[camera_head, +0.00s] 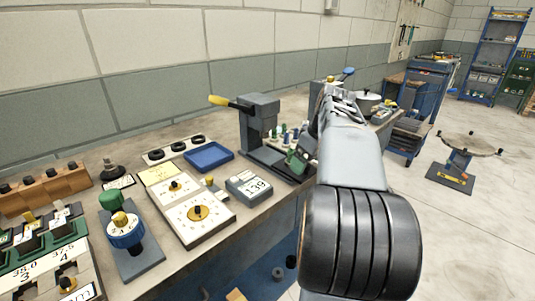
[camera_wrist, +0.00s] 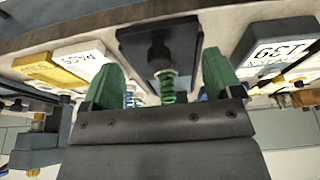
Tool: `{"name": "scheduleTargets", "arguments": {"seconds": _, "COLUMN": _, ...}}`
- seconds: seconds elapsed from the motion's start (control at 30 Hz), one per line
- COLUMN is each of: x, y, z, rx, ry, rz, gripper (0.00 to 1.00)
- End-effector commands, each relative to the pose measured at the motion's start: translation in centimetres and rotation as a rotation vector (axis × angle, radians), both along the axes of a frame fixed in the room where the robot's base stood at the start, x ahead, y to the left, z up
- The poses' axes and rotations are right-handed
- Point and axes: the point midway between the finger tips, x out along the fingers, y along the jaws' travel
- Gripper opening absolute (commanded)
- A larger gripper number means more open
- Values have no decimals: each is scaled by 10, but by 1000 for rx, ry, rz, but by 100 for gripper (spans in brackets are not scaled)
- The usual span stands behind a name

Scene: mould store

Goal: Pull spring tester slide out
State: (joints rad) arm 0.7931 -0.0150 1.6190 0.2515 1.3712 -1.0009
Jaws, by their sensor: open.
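A dark grey press-like device with a yellow-tipped lever (camera_head: 258,112), which looks like the spring tester, stands on the bench near the wall. Its low dark base reaches toward the bench's front edge. My gripper (camera_head: 298,158) is over the front end of that base, partly hidden by my arm. In the wrist view my gripper (camera_wrist: 163,75) is open, with a green fingertip on each side. A dark block with a round knob (camera_wrist: 160,45), perhaps the slide, shows between the fingertips. A green spring (camera_wrist: 168,88) is beside the knob. I cannot tell whether the fingertips touch the block.
Several small springs (camera_head: 287,134) stand behind my gripper. A blue cart (camera_head: 432,80) stands beyond the bench.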

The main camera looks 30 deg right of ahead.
Motion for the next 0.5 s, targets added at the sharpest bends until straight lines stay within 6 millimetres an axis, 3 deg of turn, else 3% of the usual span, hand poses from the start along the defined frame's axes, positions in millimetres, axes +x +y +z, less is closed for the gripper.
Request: {"name": "scheduleTargets", "arguments": {"seconds": 0.5, "x": 0, "y": 0, "z": 33, "rx": 0, "ry": 0, "rz": 0, "gripper": 85}}
